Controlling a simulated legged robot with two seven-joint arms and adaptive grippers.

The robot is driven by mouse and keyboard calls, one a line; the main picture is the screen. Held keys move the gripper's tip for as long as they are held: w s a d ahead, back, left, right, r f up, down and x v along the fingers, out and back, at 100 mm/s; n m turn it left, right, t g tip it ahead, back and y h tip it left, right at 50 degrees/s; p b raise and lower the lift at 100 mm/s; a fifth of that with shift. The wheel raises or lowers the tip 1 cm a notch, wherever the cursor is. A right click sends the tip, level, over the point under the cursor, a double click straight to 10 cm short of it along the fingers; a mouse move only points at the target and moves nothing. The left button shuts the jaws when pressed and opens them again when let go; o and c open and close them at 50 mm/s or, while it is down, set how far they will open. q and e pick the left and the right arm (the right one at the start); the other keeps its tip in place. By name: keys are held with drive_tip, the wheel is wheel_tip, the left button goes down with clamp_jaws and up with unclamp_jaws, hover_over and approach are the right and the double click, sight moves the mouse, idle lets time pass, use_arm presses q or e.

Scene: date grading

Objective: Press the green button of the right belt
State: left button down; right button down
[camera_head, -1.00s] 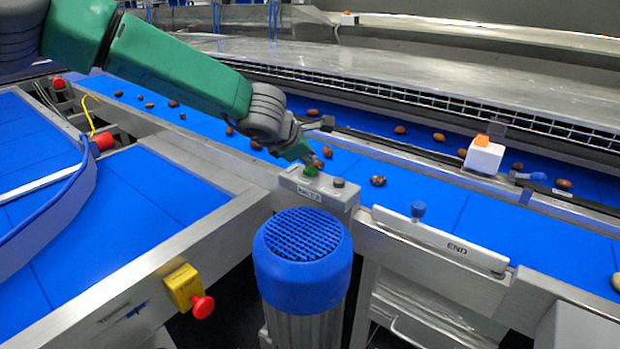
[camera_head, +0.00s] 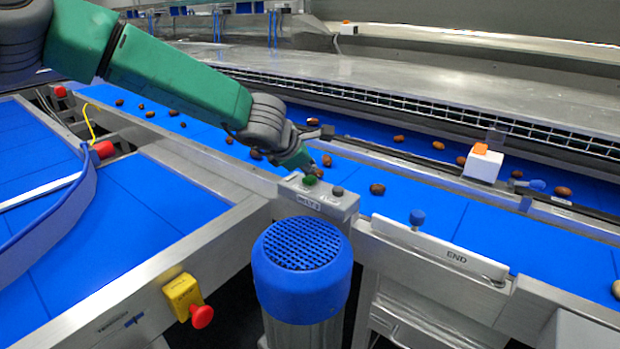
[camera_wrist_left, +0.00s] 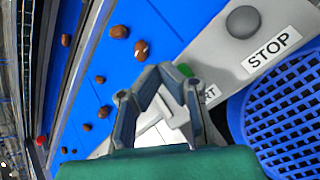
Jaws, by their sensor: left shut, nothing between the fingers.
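The green button (camera_head: 310,180) sits on a grey control box (camera_head: 345,204) beside the right belt (camera_head: 440,206). In the left wrist view the green button (camera_wrist_left: 185,70) is partly hidden behind a finger, beside lettering ending in "RT". A grey button (camera_head: 337,191) is on the same box; the wrist view shows it (camera_wrist_left: 243,22) next to a STOP label. My left gripper (camera_head: 308,168) is shut and empty, its tips right at the green button from above. I cannot tell whether they touch it. Its fingers (camera_wrist_left: 160,72) meet in the wrist view. My right gripper is not in view.
A blue-topped motor (camera_head: 302,245) stands in front of the box. An END plate (camera_head: 440,248) with a blue knob is to its right. Several dates (camera_head: 377,189) lie on the belt. A yellow box with a red button (camera_head: 202,316) is at the lower left.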

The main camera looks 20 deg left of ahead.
use_arm(q)
drive_tip(key=shift+f, duration=0.15)
drive_tip(key=shift+f, duration=0.25)
